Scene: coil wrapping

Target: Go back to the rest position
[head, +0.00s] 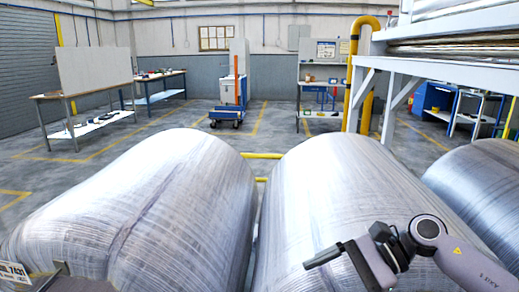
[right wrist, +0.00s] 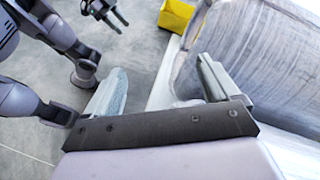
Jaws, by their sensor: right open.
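My right gripper (head: 325,255) reaches in from the lower right in the head view, in front of the middle wrapped coil (head: 335,180). In the right wrist view its two fingers (right wrist: 163,65) stand wide apart with nothing between them. A coil's grey side (right wrist: 275,55) fills the right of that view. My left gripper (right wrist: 106,12) shows dark and small at the top of the right wrist view; how far its fingers are apart is unclear. Another wrapped coil (head: 150,210) lies at the left.
A third coil (head: 490,180) lies at the right. A yellow block (right wrist: 176,14) is near the fingers in the wrist view. Workbenches (head: 85,122) and a blue cart (head: 228,112) stand at the back. The floor behind the coils is open.

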